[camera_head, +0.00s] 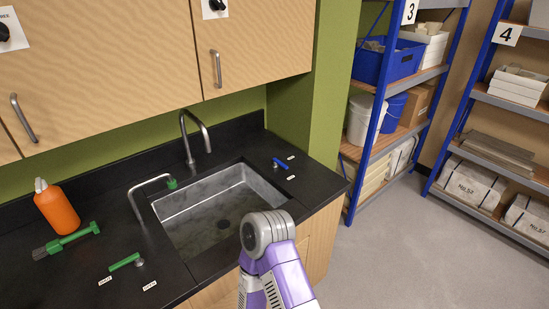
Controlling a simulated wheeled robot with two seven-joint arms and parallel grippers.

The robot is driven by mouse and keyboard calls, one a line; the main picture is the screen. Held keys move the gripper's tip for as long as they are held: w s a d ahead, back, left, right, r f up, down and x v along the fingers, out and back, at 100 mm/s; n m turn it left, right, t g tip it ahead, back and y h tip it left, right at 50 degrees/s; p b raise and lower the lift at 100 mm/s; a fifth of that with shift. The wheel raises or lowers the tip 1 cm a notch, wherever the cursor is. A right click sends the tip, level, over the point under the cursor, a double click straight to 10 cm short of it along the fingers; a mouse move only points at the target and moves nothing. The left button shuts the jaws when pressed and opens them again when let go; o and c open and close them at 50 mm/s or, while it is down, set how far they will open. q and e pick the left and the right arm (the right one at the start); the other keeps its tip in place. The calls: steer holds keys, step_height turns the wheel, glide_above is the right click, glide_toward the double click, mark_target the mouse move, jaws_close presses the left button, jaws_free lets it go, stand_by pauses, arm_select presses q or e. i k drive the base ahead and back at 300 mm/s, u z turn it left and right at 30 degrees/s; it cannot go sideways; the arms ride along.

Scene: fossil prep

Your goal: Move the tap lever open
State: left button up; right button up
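A green tap lever (124,262) lies on the black counter left of the sink, beside a small grey pivot at its right end; its handle points left. Small white labels sit near it, one at its left (105,280) and one in front (150,285); their print is too small to read surely. A blue tap lever (280,163) is on the counter right of the sink, with two more labels. A thin spout with a green tip (150,183) and a taller grey tap (192,137) reach toward the sink. Neither gripper shows; a purple and white arm link of mine stands in front.
The grey sink (173,205) is sunk into the counter. An orange bottle (57,209) and a green-handled brush (68,240) are at the left. Wooden cabinets (110,70) hang above. Blue shelves (367,150) stand right, beside open floor.

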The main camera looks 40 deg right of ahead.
mark_target(276, 161)
steer(key=z, duration=2)
steer(key=i, duration=0.75)
steer(key=z, duration=0.35)
